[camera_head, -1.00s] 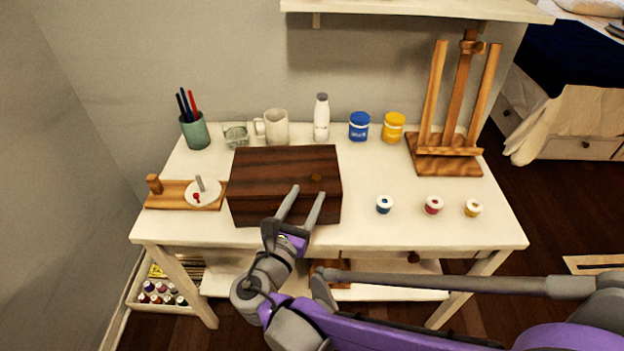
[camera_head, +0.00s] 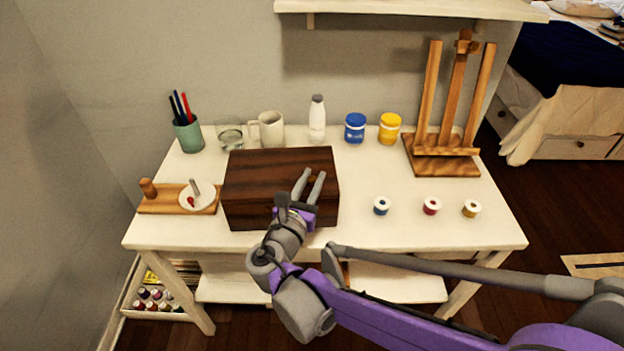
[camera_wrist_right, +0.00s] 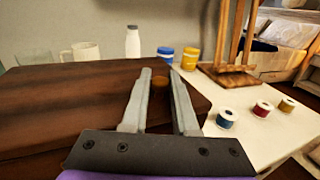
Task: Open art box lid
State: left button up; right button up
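The art box (camera_head: 255,175) is a dark brown wooden box with a shut lid, standing on the white table; it fills the left of the right wrist view (camera_wrist_right: 60,100). My right gripper (camera_head: 312,175) is over the right part of the lid, with its fingers pointing toward the back. Whether the fingers touch the knob cannot be told. My left gripper is not in view.
Behind the box on the white table (camera_head: 350,225) are a mug (camera_head: 270,130), a white bottle (camera_head: 317,120), and blue (camera_head: 355,128) and yellow (camera_head: 389,128) jars.

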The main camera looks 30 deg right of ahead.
grip_shut()
dwell(0.9)
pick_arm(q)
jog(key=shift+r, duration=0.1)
pick_arm(e)
jog(key=shift+r, duration=0.1)
